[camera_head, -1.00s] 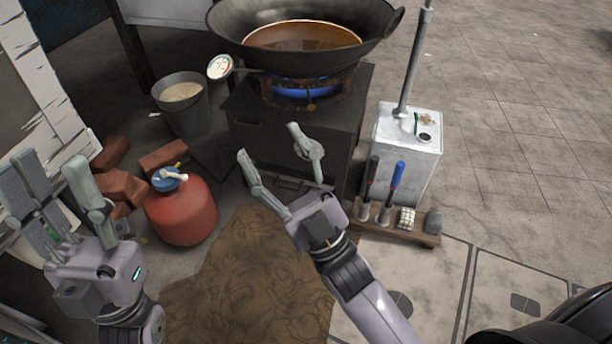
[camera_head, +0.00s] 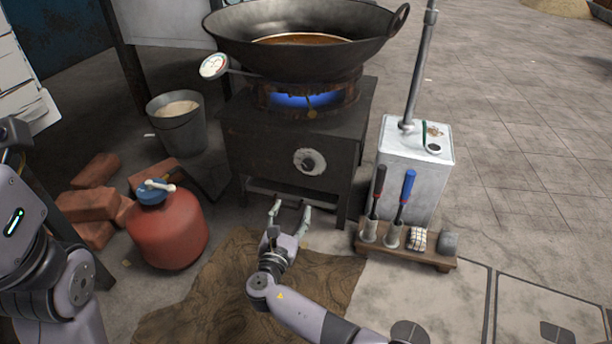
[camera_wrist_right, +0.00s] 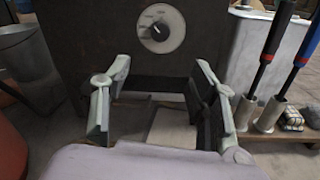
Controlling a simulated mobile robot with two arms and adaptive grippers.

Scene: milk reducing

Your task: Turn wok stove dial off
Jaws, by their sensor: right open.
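The stove (camera_head: 275,140) is a dark metal box with a round silver dial (camera_head: 310,162) on its front. A blue flame (camera_head: 300,100) burns under the wok (camera_head: 300,40). The dial also shows at the top of the right wrist view (camera_wrist_right: 161,28), with a dark pointer that tilts up to the left. My right gripper (camera_head: 290,204) is open and empty, below the dial and apart from it. In the right wrist view its two fingers (camera_wrist_right: 160,92) are spread wide below the dial. My left arm is at the left edge; its fingers are out of view.
A red gas cylinder (camera_head: 168,230) with a blue valve and some bricks (camera_head: 95,200) stand left of the stove. A white metal can (camera_head: 415,165) and a wooden tool rack (camera_head: 435,258) stand to its right. A thermometer (camera_head: 214,66) sticks out from the wok.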

